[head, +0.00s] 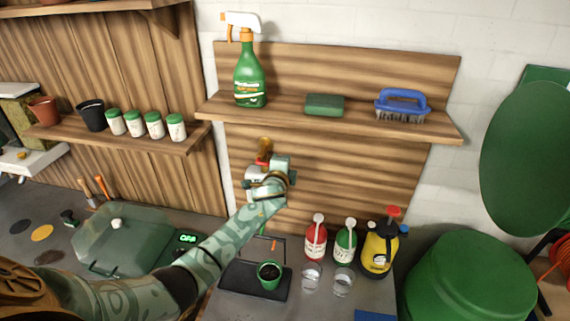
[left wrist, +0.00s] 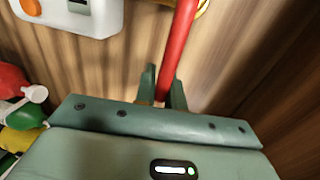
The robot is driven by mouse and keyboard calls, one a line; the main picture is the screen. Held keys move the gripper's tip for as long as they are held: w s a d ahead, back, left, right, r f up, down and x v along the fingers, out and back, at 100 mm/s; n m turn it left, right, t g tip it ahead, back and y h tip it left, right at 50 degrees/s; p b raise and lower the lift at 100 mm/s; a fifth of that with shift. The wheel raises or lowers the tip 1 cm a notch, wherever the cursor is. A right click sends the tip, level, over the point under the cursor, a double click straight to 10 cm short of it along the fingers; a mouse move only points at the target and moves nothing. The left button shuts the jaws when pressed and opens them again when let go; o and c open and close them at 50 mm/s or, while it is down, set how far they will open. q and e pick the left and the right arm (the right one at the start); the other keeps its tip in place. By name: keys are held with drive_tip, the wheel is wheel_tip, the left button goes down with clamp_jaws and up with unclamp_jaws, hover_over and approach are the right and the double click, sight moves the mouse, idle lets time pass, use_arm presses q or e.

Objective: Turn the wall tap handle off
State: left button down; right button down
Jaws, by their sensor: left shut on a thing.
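The wall tap shows as a brass body (head: 265,145) on the wooden back panel below the shelf, with a bit of its red handle (head: 262,160) beside my gripper. My left gripper (head: 271,163) is at the tap and hides most of the handle. In the left wrist view the red handle (left wrist: 180,45) runs as a long bar from the top edge down between the two green fingers. There my left gripper (left wrist: 163,92) is shut on it near its lower end. A yellowish bit of the tap shows at the top. My right gripper is not in view.
A white unit (left wrist: 78,14) with an orange knob is on the wall close by. Above, the shelf (head: 330,124) holds a spray bottle (head: 249,80), sponge (head: 324,105) and brush (head: 400,105). Below stand a potted plant (head: 269,275), bottles and a yellow sprayer (head: 380,250).

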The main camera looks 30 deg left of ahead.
use_arm(q)
drive_tip(key=shift+f, duration=0.1)
drive_tip(key=c, duration=1.5)
unclamp_jaws()
drive_tip(key=p+v, duration=0.1)
drive_tip(key=v, duration=1.5)
drive_tip(key=shift+s, duration=0.15)
